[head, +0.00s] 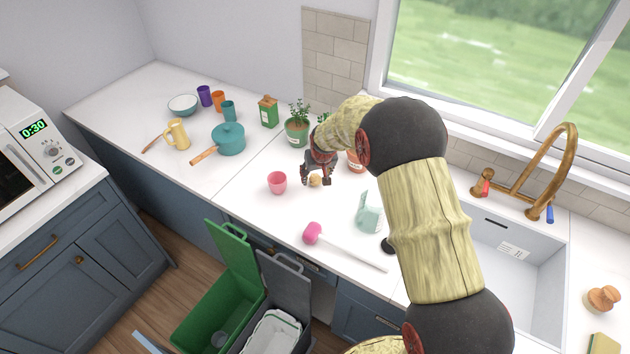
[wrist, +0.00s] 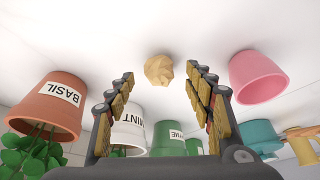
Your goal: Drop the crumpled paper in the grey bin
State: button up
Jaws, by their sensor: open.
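The crumpled paper (head: 315,181) is a small tan ball on the white counter; it also shows in the wrist view (wrist: 159,70). My gripper (head: 316,178) is open and low over the counter at the paper. In the wrist view, the paper lies near the line between the fingertips (wrist: 160,76), with a gap on both sides. The grey bin (head: 286,282) stands below the counter's front edge with its lid raised and a white liner showing inside.
A pink cup (head: 277,183) stands left of my gripper. Potted herbs (head: 297,130) stand behind it. A green bin (head: 205,318) stands left of the grey one.

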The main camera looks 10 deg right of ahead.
jog(key=shift+x, duration=1.25)
jog(key=shift+r, duration=0.1)
jog(key=shift+c, duration=0.3)
jog(key=c, duration=0.7)
jog(key=shift+c, duration=0.4)
jog(key=shift+r, duration=0.15)
